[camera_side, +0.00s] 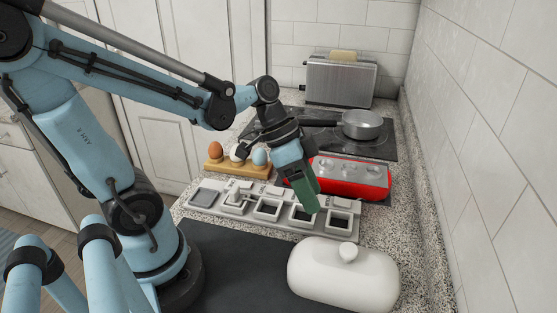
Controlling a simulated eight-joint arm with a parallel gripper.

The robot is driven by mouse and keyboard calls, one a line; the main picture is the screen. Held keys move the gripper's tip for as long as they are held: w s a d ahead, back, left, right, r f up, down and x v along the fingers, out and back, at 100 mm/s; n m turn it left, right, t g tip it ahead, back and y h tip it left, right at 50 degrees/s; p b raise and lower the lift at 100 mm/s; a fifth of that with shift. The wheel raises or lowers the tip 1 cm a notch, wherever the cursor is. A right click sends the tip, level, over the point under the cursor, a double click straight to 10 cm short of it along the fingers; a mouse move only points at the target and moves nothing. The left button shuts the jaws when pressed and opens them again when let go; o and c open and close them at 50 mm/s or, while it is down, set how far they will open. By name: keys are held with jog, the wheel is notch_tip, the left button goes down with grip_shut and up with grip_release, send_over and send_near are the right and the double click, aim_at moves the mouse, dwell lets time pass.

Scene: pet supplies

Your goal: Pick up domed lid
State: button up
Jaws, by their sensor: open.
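The domed lid (343,278) is white and oblong with a round knob (348,253) on top. It sits at the front right of the counter, near the dark mat. My gripper (308,202) hangs above the grey compartment tray, behind and to the left of the lid, pointing down. It is apart from the lid and holds nothing that I can see. Its fingers overlap from this angle, so the gap between them is hidden. What lies under the lid is hidden.
A grey compartment tray (235,210) lies behind the lid. A red tray (345,196) with metal cups is behind it. A wooden egg holder (230,168) with several eggs stands left. A pan (362,125) and toaster (340,82) are at the back. A tiled wall (490,130) bounds the right.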

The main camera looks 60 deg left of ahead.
aim_at(346, 244)
jog(key=d+f+m+g+h, duration=0.1)
jog(key=d+m+h, duration=0.1)
jog(key=d+m, duration=0.1)
jog(key=d+f+m+g+h, duration=0.1)
jog(key=d+m+h, duration=0.2)
jog(key=d+m, duration=0.1)
jog(key=d+f+m+g+h, duration=0.1)
jog(key=d+f+m+h, duration=0.1)
jog(key=d+m, duration=0.2)
jog(key=shift+d, duration=0.6)
grip_shut()
dwell(0.3)
